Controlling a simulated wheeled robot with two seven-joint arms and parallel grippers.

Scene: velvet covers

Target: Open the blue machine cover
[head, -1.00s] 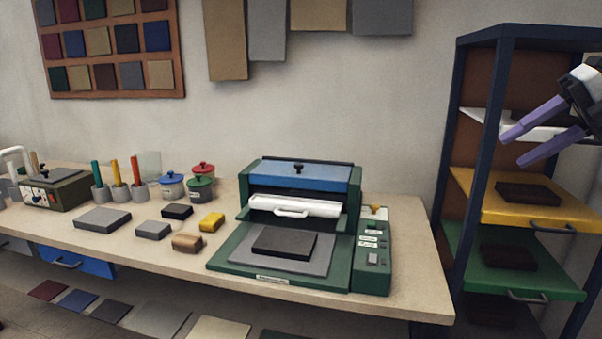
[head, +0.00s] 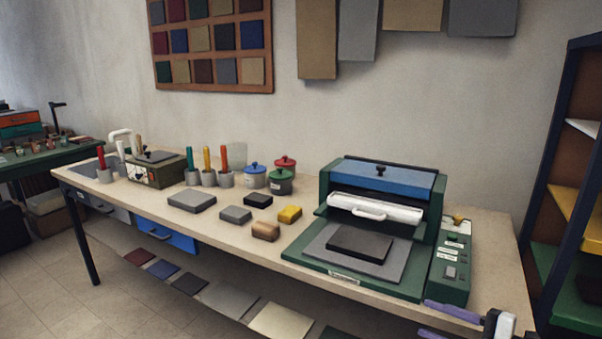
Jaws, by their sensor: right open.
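The blue machine cover (head: 390,179) is the top lid of the green press (head: 312,253) on the workbench. It lies shut, with a small black knob (head: 380,171) on it. Below it is a white roller bar with a white handle (head: 369,213). A dark block (head: 359,245) rests on a grey plate on the machine's bed. My right gripper (head: 436,319) is at the bottom right edge, partly cut off. Its purple fingers are apart and empty, in front of the machine's control panel (head: 451,267). My left gripper is not in view.
The bench (head: 245,236) also holds grey blocks, a yellow block (head: 290,214), lidded pots (head: 280,181), tool holders and an olive box (head: 157,170). A shelf rack (head: 553,187) stands at the right. A blue drawer (head: 166,235) is under the bench.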

